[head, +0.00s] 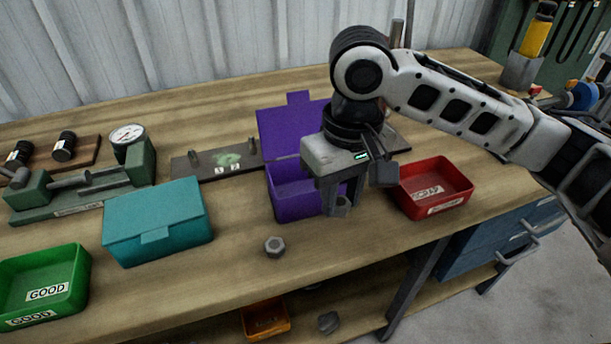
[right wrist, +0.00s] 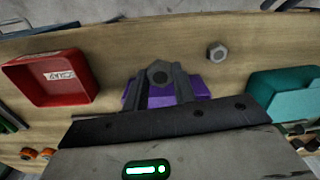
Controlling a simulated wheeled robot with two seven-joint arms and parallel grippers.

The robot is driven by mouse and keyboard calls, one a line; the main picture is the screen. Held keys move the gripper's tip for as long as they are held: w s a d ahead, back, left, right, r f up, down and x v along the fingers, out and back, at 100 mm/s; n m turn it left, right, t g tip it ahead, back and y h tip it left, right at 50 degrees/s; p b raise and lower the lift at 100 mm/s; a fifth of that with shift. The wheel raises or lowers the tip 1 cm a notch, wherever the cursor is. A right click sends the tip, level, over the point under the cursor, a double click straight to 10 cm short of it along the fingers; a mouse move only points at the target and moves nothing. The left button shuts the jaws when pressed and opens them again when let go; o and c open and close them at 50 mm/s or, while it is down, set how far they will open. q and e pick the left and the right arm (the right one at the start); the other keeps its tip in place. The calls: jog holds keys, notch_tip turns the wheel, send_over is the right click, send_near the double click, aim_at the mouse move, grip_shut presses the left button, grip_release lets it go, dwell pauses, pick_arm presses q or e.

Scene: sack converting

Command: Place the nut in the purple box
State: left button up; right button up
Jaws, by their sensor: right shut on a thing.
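The purple box (head: 291,200) stands on the workbench with its lid (head: 290,130) raised at the back. My right gripper (head: 340,205) is shut on a grey hex nut (head: 342,206), held in front of the right part of the box and hiding some of it. In the right wrist view the held nut (right wrist: 158,74) shows between the fingertips, with parts of the purple box (right wrist: 193,87) behind the fingers. A second grey hex nut (head: 274,246) lies on the bench in front of the box; it also shows in the right wrist view (right wrist: 216,52). My left gripper is out of view.
A closed teal box (head: 158,222) and an open green GOOD bin (head: 44,285) stand to the left. An open red SCRAP bin (head: 436,186) is close on the right. A dark plate (head: 215,165) with pegs lies behind. The bench front near the loose nut is clear.

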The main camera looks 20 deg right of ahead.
jog(key=s+a+r+n, duration=0.3)
jog(key=s+r+n, duration=0.1)
jog(key=r, duration=0.2)
jog(key=b, duration=0.1)
send_near(296, 187)
jog(key=s+f, duration=0.1)
jog(key=s, duration=0.1)
jog(key=s+a+f, duration=0.1)
jog(key=shift+s+f, duration=0.3)
jog(key=shift+s, duration=0.1)
jog(key=shift+w+f, duration=0.3)
jog(key=shift+f, duration=0.1)
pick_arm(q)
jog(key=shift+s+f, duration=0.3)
pick_arm(e)
jog(key=shift+f, duration=1.55)
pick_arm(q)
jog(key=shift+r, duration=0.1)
pick_arm(e)
jog(key=shift+f, duration=0.1)
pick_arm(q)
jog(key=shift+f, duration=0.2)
pick_arm(e)
jog(key=o, duration=0.7)
